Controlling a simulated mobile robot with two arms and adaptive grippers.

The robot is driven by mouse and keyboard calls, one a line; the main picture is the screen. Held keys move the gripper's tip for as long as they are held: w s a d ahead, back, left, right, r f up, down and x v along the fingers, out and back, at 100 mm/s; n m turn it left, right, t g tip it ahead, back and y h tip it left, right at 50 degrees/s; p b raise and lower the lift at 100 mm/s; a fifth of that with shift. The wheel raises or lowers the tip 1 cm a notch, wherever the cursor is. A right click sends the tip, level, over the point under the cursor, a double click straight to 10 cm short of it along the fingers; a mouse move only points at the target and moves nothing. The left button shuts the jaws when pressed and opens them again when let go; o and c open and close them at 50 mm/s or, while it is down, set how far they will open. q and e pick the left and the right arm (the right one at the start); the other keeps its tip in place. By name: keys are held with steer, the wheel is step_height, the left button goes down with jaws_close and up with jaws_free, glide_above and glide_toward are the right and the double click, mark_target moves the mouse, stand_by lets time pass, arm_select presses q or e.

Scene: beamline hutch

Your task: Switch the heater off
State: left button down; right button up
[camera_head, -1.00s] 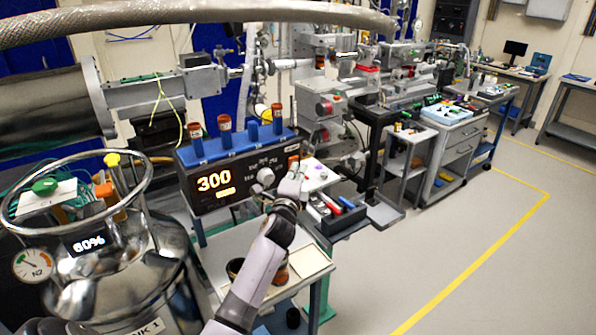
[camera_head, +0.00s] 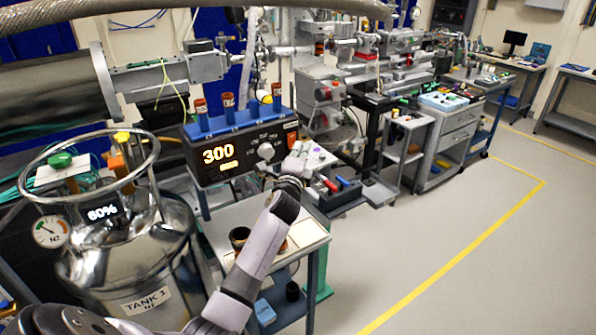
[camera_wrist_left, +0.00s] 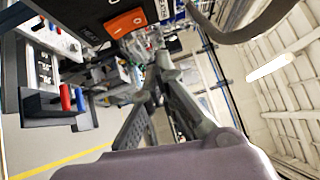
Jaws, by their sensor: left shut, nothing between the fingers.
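The heater (camera_head: 240,150) is a black box with a lit 300 display (camera_head: 217,155), a smaller lit orange line below it and a grey knob (camera_head: 265,151). An orange switch (camera_head: 292,137) sits at the right end of its front. The orange rocker switch also shows close up in the left wrist view (camera_wrist_left: 128,21). My left gripper (camera_head: 299,153) is shut and empty, just in front of the heater's right end, below the switch. In the wrist view its fingers point toward the panel; I cannot tell whether they touch it. My right gripper is not in view.
Several orange-capped vials stand in the blue rack (camera_head: 238,120) on the heater. A steel nitrogen tank (camera_head: 130,250) stands at left. A small table (camera_head: 310,234) is below my arm. A tray with red and blue handles (camera_head: 338,190) is at right. The floor at right is clear.

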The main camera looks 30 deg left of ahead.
arm_select(q)
steer(key=r+b+v, duration=0.1)
steer(key=v, duration=0.7)
steer(key=shift+s+b, duration=0.3)
steer(key=shift+b, duration=0.1)
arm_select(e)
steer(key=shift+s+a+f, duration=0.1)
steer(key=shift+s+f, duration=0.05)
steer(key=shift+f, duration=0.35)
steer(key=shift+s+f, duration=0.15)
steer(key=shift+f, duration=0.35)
arm_select(q)
steer(key=shift+a, duration=0.1)
